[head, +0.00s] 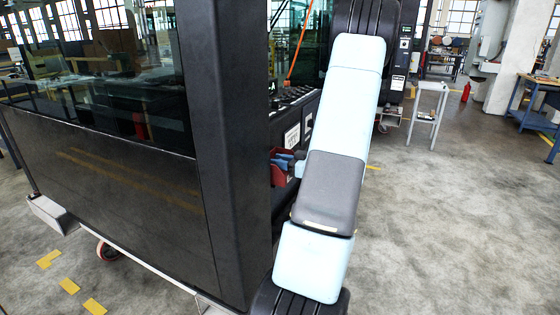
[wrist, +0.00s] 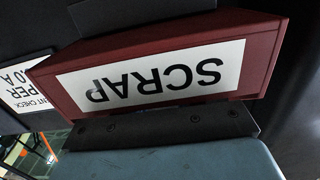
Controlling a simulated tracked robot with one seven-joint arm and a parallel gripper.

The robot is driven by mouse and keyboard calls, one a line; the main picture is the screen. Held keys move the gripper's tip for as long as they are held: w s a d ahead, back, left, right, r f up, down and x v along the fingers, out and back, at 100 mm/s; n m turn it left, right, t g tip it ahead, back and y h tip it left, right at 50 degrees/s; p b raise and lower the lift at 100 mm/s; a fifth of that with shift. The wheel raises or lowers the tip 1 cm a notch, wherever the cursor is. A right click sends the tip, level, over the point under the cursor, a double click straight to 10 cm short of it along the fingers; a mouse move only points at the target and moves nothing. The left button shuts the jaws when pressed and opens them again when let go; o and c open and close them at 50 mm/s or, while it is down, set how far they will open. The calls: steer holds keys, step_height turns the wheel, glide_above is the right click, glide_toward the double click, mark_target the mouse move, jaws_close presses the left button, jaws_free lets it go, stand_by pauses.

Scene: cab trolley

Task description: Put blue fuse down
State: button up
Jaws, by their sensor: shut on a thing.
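The red scrap bin (wrist: 262,55) fills much of the wrist view, its white SCRAP label upside down there. In the head view the red bin (head: 278,178) shows partly beside the machine, left of my pale blue arm. My gripper (head: 291,157) is at the bin, mostly hidden behind my arm. In the wrist view a dark plate of my gripper (wrist: 165,126) lies right against the bin's labelled front in the picture. The gripper is shut on the blue fuse (head: 283,153), of which only a small blue part shows near the bin. Whether the fuse touches the bin cannot be seen.
A dark machine cabinet (head: 110,165) with glass panels and a thick corner post (head: 228,130) stands close on the left. A white label (wrist: 22,88) sits beside the bin. A small grey stand (head: 428,112) is farther back.

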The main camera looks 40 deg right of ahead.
steer(key=o, duration=1)
steer(key=shift+r, duration=0.1)
steer(key=shift+r, duration=0.3)
steer(key=shift+s+d+r, duration=0.1)
steer(key=shift+s+r, duration=0.15)
steer(key=v, duration=1.1)
steer(key=shift+s, duration=0.25)
